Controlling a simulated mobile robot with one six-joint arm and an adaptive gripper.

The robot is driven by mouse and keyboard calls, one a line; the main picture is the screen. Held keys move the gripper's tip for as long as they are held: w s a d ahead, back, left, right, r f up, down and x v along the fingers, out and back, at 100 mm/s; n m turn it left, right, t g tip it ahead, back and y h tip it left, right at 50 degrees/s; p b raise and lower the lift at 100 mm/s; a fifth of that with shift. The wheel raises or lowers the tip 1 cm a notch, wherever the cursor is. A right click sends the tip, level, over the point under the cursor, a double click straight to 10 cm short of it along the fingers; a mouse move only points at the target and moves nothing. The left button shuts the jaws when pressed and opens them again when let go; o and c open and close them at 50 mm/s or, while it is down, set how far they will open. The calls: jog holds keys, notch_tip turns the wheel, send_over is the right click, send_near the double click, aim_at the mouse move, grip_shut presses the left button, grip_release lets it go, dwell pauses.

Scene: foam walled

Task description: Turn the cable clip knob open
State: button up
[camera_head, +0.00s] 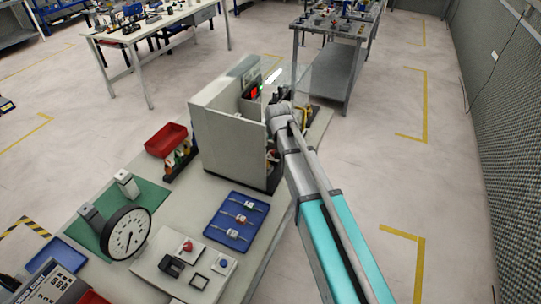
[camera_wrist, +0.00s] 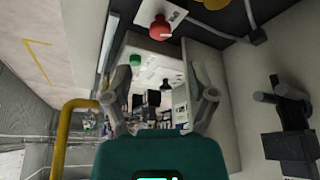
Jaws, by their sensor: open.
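My gripper (camera_wrist: 165,65) is open in the wrist view, with a finger on each side and nothing held between them. A red round knob (camera_wrist: 160,28) shows above the fingertips, beside a white label on a dark panel; it is apart from the fingers. A grey cable (camera_wrist: 250,15) runs down at the upper right to a small grey fitting. A black clamp-like part (camera_wrist: 285,120) stands at the right. I cannot tell which of these is the cable clip knob. In the head view my arm reaches the open grey cabinet (camera_head: 228,130) and hides part of its inside.
A yellow pipe (camera_wrist: 62,135) runs close by the left finger. In the head view, a blue tray (camera_head: 216,236), a red bin (camera_head: 165,140) and a round gauge (camera_head: 128,232) are on the bench. A mesh wall (camera_head: 500,130) stands at the right, with open floor before it.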

jog(key=shift+b+x, duration=3.55)
jog(key=shift+x, duration=0.6)
grip_shut()
